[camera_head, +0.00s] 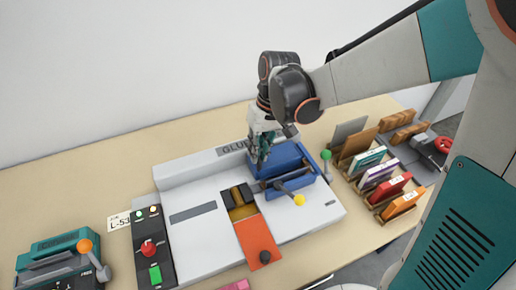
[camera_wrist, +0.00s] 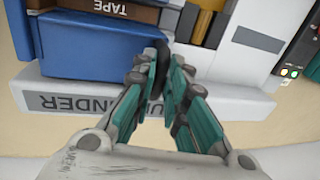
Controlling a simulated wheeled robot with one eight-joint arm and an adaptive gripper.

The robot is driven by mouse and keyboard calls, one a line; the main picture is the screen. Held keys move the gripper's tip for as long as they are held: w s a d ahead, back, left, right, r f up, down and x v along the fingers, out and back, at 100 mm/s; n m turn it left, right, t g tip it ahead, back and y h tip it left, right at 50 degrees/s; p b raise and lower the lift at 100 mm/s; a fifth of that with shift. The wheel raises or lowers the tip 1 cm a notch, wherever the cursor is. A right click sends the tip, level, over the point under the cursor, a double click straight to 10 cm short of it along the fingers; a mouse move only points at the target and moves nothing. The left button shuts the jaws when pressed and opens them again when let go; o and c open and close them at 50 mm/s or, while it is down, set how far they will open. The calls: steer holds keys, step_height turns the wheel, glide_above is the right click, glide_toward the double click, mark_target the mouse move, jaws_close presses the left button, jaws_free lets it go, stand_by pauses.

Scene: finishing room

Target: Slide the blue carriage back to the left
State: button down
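The blue carriage (camera_head: 291,160) sits on the right part of the white binder machine (camera_head: 196,238). A lever with a yellow knob (camera_head: 299,200) is at its front. My gripper (camera_head: 261,163) points down at the carriage's left end, partly covering that end. In the wrist view the carriage (camera_wrist: 88,48) lies left of my gripper (camera_wrist: 160,57). The fingers converge and their dark tips look together, with nothing clearly held. I cannot tell whether the tips touch the carriage.
Left of the carriage are a brown block (camera_head: 240,198) and an orange strip (camera_head: 256,238) with a dark knob. A control box (camera_head: 154,250) stands left of the machine. A green-knobbed lever (camera_head: 326,156) and a rack of coloured books (camera_head: 381,177) are on the right.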

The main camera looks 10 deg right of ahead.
steer(key=s+a, duration=0.4)
steer(key=a, duration=0.9)
steer(key=s+a, duration=0.3)
steer(key=a, duration=1)
steer(key=shift+s+a+p, duration=0.3)
steer(key=shift+s+a, duration=0.1)
steer(key=c, duration=1.6)
jaws_free()
steer(key=shift+a, duration=0.1)
